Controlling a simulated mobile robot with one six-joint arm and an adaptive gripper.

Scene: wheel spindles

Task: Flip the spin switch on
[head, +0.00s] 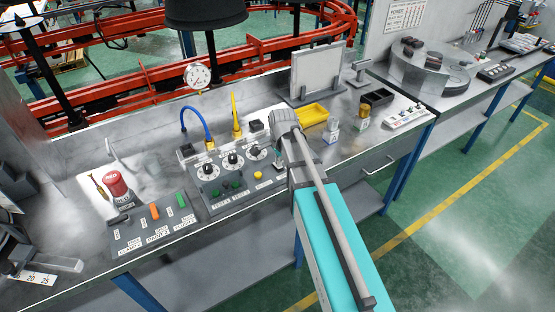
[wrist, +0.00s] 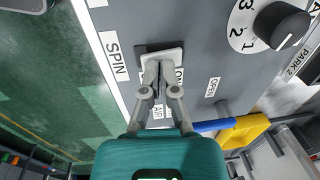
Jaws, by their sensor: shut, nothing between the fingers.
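The spin switch (wrist: 174,53) has a light plate over a dark recess, beside the label "SPIN" (wrist: 116,58) on the grey control panel (wrist: 203,32). My gripper (wrist: 159,76) is shut and empty, with its fingertips over the switch. I cannot tell whether they touch it. The fingers hide part of the switch and the nearby "ON" label, so its position is unclear. In the head view the panel (head: 222,200) lies on the bench, and my gripper (head: 277,160) is at its right end, where my arm hides the switch.
A numbered dial (wrist: 280,24) is on the panel near the gripper. A yellow tray (head: 314,116) stands to the right.

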